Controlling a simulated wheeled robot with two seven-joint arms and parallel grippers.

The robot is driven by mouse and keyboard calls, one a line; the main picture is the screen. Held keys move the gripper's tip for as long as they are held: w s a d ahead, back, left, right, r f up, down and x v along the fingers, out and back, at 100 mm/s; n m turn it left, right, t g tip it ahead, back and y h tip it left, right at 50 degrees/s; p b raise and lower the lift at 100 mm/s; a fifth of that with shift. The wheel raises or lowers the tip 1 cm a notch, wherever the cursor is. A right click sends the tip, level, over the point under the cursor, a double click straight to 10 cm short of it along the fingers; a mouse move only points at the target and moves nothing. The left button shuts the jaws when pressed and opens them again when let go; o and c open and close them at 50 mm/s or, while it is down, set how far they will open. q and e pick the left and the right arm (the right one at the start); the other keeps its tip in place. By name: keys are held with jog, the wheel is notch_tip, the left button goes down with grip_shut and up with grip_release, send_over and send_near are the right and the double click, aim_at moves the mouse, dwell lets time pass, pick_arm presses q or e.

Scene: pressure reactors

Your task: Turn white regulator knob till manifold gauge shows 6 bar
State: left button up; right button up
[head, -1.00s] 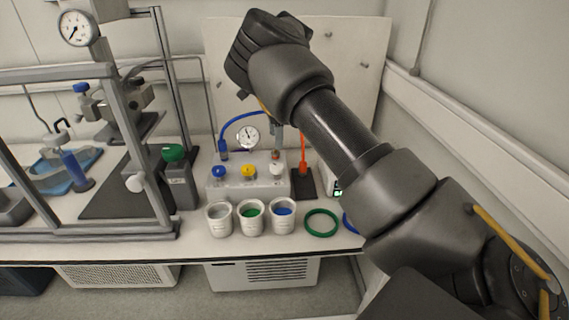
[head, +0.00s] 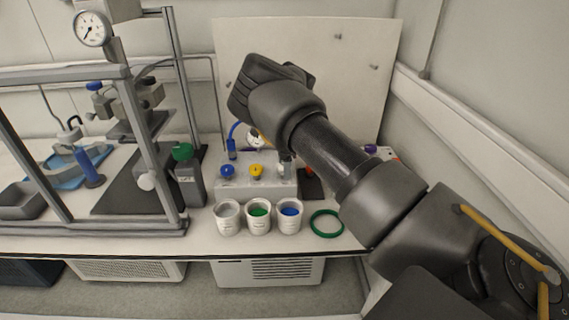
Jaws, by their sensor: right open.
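My right arm reaches in from the right and bends down over the block. My right gripper (head: 285,157) is small and partly hidden under my wrist; it is open, at or just above the white knob. I cannot tell whether it touches the knob. The manifold gauge (head: 254,142) behind the block is partly covered by my arm, and its reading cannot be made out. My left gripper is not in view.
Three cups (head: 258,218) stand in front of the block, with a green ring (head: 327,223) to their right. A green-capped bottle (head: 187,178) and a metal frame with another gauge (head: 92,29) are at the left. A backboard (head: 330,60) stands behind.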

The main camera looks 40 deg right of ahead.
jog(key=c, duration=1)
jog(key=shift+o, duration=0.2)
jog(key=shift+r, duration=0.1)
jog(key=m+p, duration=0.1)
jog(key=m, duration=0.2)
jog(key=shift+m, duration=0.4)
jog(key=shift+m+p, duration=0.4)
jog(key=shift+m, duration=2.1)
jog(key=o, duration=1)
jog(key=shift+c, duration=0.2)
